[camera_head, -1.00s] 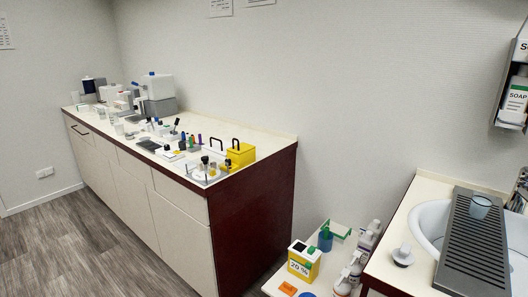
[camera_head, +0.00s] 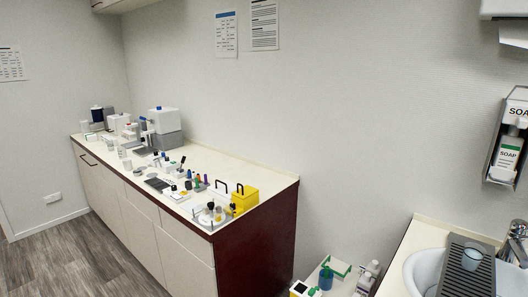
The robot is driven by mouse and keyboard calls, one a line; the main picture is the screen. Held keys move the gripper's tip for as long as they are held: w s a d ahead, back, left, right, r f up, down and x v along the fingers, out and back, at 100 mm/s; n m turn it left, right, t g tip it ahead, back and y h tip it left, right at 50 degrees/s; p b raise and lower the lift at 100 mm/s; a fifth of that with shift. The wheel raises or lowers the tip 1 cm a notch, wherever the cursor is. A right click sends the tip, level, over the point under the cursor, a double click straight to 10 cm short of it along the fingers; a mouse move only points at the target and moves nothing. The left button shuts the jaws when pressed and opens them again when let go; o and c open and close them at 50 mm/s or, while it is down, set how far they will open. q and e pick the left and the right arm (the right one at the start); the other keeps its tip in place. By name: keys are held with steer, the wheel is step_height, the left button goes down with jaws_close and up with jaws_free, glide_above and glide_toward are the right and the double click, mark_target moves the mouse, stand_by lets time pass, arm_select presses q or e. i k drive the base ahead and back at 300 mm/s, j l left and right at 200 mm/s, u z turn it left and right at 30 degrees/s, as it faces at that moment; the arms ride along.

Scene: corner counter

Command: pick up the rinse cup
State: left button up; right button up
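A small translucent bluish cup (camera_head: 472,258), which looks like the rinse cup, stands on the dark ridged drain rack (camera_head: 458,280) over the sink at the lower right. Neither of my grippers shows in the head view.
A white sink basin (camera_head: 425,268) lies under the rack, with a metal tap (camera_head: 518,243) at the right edge. A soap dispenser (camera_head: 507,146) hangs on the wall above. A long counter (camera_head: 270,184) at the left holds a yellow box (camera_head: 244,200) and lab items. A lower surface holds bottles (camera_head: 368,275).

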mark_target(472, 258)
steer(key=z, duration=1.6)
